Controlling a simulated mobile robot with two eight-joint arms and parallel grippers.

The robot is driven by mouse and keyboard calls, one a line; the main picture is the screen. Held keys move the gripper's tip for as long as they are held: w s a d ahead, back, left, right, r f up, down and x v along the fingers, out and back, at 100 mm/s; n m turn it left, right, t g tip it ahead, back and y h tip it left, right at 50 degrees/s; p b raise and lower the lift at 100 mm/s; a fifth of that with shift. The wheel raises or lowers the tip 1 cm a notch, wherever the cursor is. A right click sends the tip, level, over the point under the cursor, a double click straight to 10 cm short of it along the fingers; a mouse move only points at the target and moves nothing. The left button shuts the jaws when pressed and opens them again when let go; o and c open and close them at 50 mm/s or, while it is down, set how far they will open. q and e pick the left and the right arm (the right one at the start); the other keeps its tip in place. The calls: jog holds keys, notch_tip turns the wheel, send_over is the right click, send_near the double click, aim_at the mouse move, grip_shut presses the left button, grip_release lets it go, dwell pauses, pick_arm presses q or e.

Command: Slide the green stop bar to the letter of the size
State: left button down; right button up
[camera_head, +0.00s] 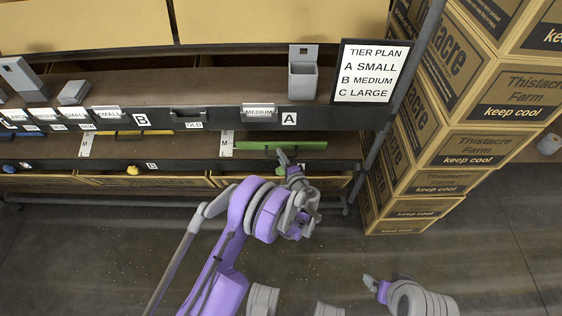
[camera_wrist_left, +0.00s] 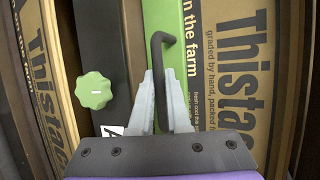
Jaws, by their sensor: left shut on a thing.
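The green stop bar (camera_head: 285,145) lies along the lower shelf of bay A in the head view. A white strip (camera_head: 226,144) with size letters stands at its left end; the letters are tiny. In the left wrist view, a green strip (camera_wrist_left: 165,18) runs beside a dark bent handle (camera_wrist_left: 158,75). My left gripper (camera_wrist_left: 160,100) is shut on this handle; in the head view it is at the shelf's front edge, below the bar (camera_head: 284,157). My right gripper (camera_head: 371,284) is low at the right, away from the shelf, its jaw gap unclear.
A sign (camera_head: 370,72) reads A small, B medium, C large. A MEDIUM tag (camera_head: 258,110) hangs beside the A plate (camera_head: 289,119). A green knob (camera_wrist_left: 94,90) sits left of the handle in the wrist view. Stacked cartons (camera_head: 430,160) stand right of the rack.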

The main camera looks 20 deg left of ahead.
pick_arm(q)
jog(key=shift+w+a+r, duration=0.15)
jog(key=shift+w+r, duration=0.05)
jog(key=shift+w, duration=0.4)
jog(key=shift+w+a+r, duration=0.15)
jog(key=shift+w, duration=0.4)
jog(key=c, duration=0.9)
grip_release()
jog(key=p+v, duration=0.1)
jog(key=v, duration=1)
jog(key=shift+a, duration=0.1)
